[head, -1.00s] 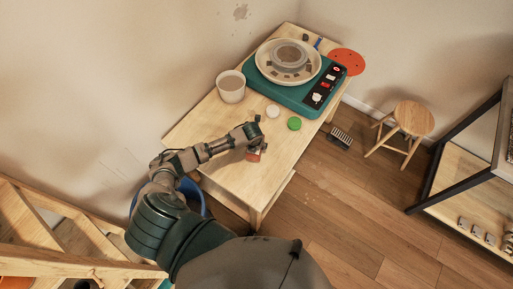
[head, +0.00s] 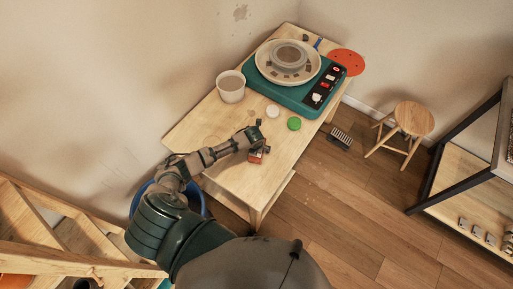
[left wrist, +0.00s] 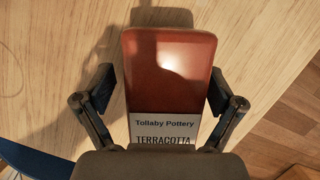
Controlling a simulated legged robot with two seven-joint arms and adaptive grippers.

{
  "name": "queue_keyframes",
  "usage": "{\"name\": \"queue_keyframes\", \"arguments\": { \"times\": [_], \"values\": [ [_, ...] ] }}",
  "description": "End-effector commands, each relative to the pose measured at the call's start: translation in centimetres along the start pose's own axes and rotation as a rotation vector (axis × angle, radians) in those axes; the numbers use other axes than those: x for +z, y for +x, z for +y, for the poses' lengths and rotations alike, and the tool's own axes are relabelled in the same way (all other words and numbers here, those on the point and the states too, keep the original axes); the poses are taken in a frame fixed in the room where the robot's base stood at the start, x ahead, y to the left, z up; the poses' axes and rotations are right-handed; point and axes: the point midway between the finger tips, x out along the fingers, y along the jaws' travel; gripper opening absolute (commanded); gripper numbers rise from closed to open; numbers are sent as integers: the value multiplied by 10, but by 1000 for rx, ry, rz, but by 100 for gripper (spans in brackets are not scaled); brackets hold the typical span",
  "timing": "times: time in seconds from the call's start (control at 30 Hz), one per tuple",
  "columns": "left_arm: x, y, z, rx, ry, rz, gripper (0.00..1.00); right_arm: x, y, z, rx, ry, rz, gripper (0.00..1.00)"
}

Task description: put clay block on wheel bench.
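The clay block (head: 257,156) is a reddish-brown slab on the near part of the wooden wheel bench (head: 215,125). The left wrist view shows the block (left wrist: 169,75) large, with a white "Tollaby Pottery TERRACOTTA" label at its lower end. My left gripper (head: 257,138) is over the block in the head view, partly covering it. In the left wrist view my left gripper (left wrist: 162,92) is open, one finger on each side of the block. A narrow gap shows at the left finger; contact at the right finger is unclear. My right gripper is not in view.
The bench also holds a teal pottery wheel (head: 303,97), a cup-like tub (head: 231,87), a white disc (head: 272,111), a green disc (head: 294,124) and an orange disc (head: 346,62). A blue bin (head: 148,186) stands left, a stool (head: 413,119) right.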

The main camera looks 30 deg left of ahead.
Motion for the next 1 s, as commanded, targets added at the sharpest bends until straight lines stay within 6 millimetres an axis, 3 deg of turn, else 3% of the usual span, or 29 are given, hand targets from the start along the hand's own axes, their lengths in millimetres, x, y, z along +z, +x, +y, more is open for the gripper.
{"name": "queue_keyframes", "arguments": {
  "times": [0.27,0.7,1.0],
  "values": [
    [1,-16,-1,-2,2,-3,93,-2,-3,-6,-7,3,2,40],
    [1,-105,0,-2,1,-1,93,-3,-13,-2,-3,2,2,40],
    [0,-121,-1,-1,0,0,93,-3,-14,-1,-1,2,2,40]
  ]
}}
